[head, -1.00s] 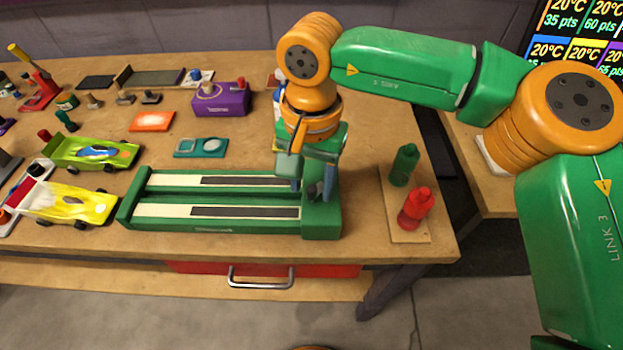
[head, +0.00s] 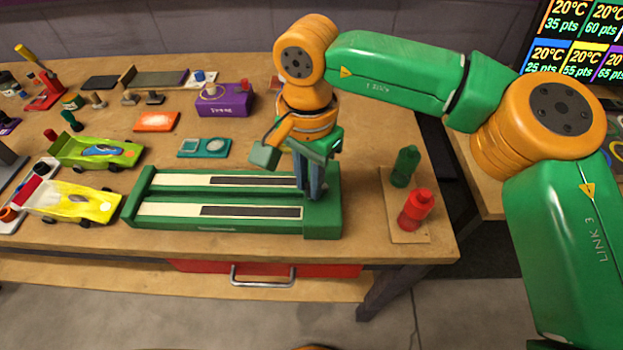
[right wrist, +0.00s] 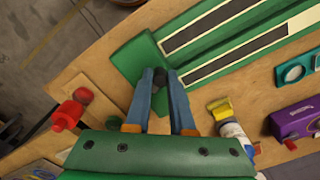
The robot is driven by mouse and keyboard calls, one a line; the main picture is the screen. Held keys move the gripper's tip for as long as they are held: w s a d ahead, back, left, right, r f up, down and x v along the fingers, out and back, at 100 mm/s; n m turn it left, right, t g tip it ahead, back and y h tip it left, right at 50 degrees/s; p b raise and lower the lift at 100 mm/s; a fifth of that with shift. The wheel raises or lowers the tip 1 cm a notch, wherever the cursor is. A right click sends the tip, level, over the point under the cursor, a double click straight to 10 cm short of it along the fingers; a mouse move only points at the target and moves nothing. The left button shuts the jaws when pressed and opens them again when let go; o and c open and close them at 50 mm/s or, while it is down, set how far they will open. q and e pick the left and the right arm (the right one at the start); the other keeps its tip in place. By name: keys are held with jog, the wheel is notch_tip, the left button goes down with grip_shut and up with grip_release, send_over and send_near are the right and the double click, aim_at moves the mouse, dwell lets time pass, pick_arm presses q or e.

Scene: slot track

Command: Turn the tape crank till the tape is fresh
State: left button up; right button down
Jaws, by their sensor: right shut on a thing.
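The green track base (head: 225,222) lies on the workbench with two lanes. Each lane has a tape strip (head: 165,210), white at the left and dark (head: 250,212) along the right part. A green end block (head: 323,220) closes its right end. My right gripper (head: 312,192) points down over this block. In the right wrist view its fingers (right wrist: 160,78) are shut on a small dark crank knob (right wrist: 160,77) at the block. The fingers hide most of the crank. My left gripper is not in view.
A red bottle (head: 416,210) and a green bottle (head: 404,167) stand on a wooden board right of the track. Yellow (head: 70,203) and lime (head: 95,152) cars sit at the left. A teal tray (head: 204,148) and purple box (head: 225,100) lie behind the track.

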jog(key=m, duration=0.2)
jog(key=w+m, duration=0.1)
jog(key=shift+a+m, duration=0.2)
jog(key=shift+m, duration=0.2)
jog(key=m, duration=0.1)
jog(key=m+p, duration=0.1)
jog(key=m, duration=0.1)
jog(key=shift+w+a+m, duration=0.1)
jog(key=shift+w+m, duration=0.2)
jog(key=shift+w, duration=0.05)
jog(key=m, duration=0.1)
jog(key=w+m, duration=0.1)
jog(key=m, duration=0.1)
jog(key=shift+m, duration=0.3)
jog(key=m, duration=0.2)
jog(key=shift+w+d+f+m, duration=0.1)
jog(key=shift+w+d+m, duration=0.1)
jog(key=shift+w+m, duration=0.15)
jog(key=m, duration=0.3)
jog(key=shift+w+d+m, duration=0.25)
jog(key=shift+d, duration=0.05)
jog(key=shift+w+d+f+m, duration=0.1)
jog(key=shift+w+d+m, duration=0.1)
jog(key=shift+m, duration=0.8)
jog(key=shift+w+d+m, duration=0.1)
jog(key=shift+d+m, duration=0.1)
jog(key=shift+m, duration=0.8)
